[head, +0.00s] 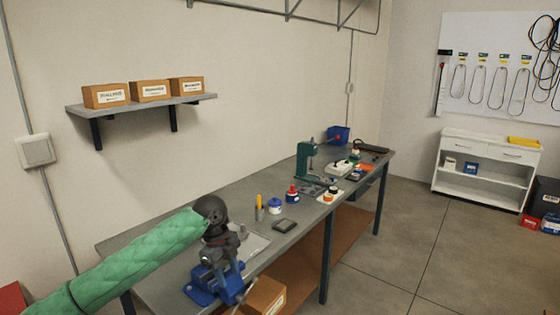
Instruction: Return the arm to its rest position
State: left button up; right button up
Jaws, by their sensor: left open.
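My left arm in a green quilted sleeve (130,260) comes in from the lower left. My left gripper (228,264) hangs downward from a dark wrist over the near end of the workbench (180,233). It is open; its fingertips are hard to separate from the blue vise-like device (202,287) beside and below it. I cannot tell whether they touch. I see nothing held in the gripper. My right gripper is not in view.
A cardboard box (266,296) sits below. A wall shelf (140,104) holds cartons. The floor at right (400,250) is clear.

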pick_arm(q)
jog(key=s+d+f+n+t+h+b, duration=0.15)
jog(key=s+f+n, duration=0.25)
jog(key=f, duration=0.8)
jog(key=s+d+f+n+b, duration=0.2)
jog(key=s+d+f+n, duration=0.15)
jog(key=f, duration=0.85)
jog(key=s+d+f+n+t+h+b, duration=0.15)
jog(key=s+f+n, duration=0.3)
jog(key=f, duration=0.85)
jog(key=s+a+f+n+y+b, duration=0.2)
jog(key=s+a+f+n, duration=0.2)
jog(key=s+f, duration=0.8)
jog(key=s+a+f+n+g+y+b, duration=0.1)
jog(key=s+a+f+n, duration=0.3)
jog(key=s+f, duration=0.9)
jog(key=s+n+y, duration=0.1)
jog(key=s, duration=0.3)
jog(key=shift+s+a+n+b, duration=0.25)
jog(key=shift+s+n+b, duration=0.1)
jog(key=shift+n+b, duration=0.05)
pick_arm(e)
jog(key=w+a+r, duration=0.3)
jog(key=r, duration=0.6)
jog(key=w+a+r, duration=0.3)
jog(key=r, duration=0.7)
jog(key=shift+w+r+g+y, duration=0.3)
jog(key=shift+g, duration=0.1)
pick_arm(q)
jog(key=shift+f, duration=0.1)
